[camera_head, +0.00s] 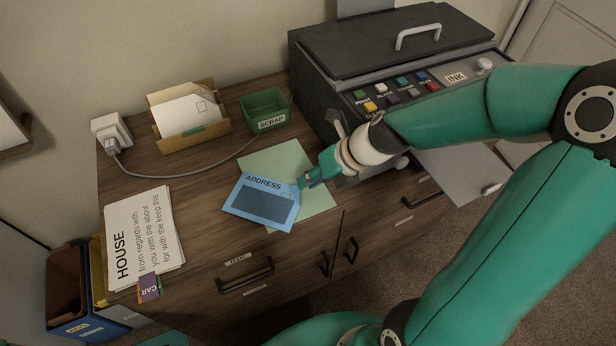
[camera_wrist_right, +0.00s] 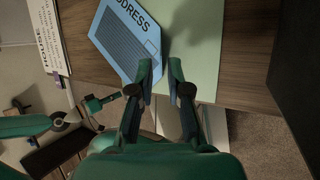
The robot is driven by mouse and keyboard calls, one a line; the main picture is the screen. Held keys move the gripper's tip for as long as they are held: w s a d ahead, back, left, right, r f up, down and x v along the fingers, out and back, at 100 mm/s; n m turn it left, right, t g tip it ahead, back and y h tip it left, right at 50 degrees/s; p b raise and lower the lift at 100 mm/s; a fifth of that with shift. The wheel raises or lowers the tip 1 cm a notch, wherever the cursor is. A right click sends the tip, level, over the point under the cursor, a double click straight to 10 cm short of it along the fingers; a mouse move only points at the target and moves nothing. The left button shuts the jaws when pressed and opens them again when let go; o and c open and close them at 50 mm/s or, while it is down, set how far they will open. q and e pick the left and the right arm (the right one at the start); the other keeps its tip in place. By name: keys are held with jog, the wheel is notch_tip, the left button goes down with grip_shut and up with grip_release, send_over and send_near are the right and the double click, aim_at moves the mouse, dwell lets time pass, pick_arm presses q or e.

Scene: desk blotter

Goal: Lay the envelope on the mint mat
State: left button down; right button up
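The blue envelope (camera_head: 262,206), marked ADDRESS, lies at a slant, its right part over the mint mat (camera_head: 316,201) and its left part over the wooden desk. It also shows in the right wrist view (camera_wrist_right: 122,42), beside the mat (camera_wrist_right: 205,45). My right gripper (camera_head: 307,181) is at the envelope's right edge. In the wrist view its fingers (camera_wrist_right: 161,68) stand apart with mat showing between them; the left finger overlaps the envelope's edge. I cannot tell whether it touches. Green and dark parts that look like my left gripper (camera_wrist_right: 104,102) show small in the wrist view; their opening is unclear.
A printer (camera_head: 400,62) stands behind and right of the mat. A green SCRAP bin (camera_head: 264,107) and a letter holder (camera_head: 193,140) stand at the back. HOUSE papers (camera_head: 145,236) lie at left. A cable (camera_head: 190,174) crosses the desk.

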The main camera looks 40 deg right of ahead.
jog(key=p+v, duration=0.2)
jog(key=v, duration=0.6)
jog(key=shift+w, duration=0.1)
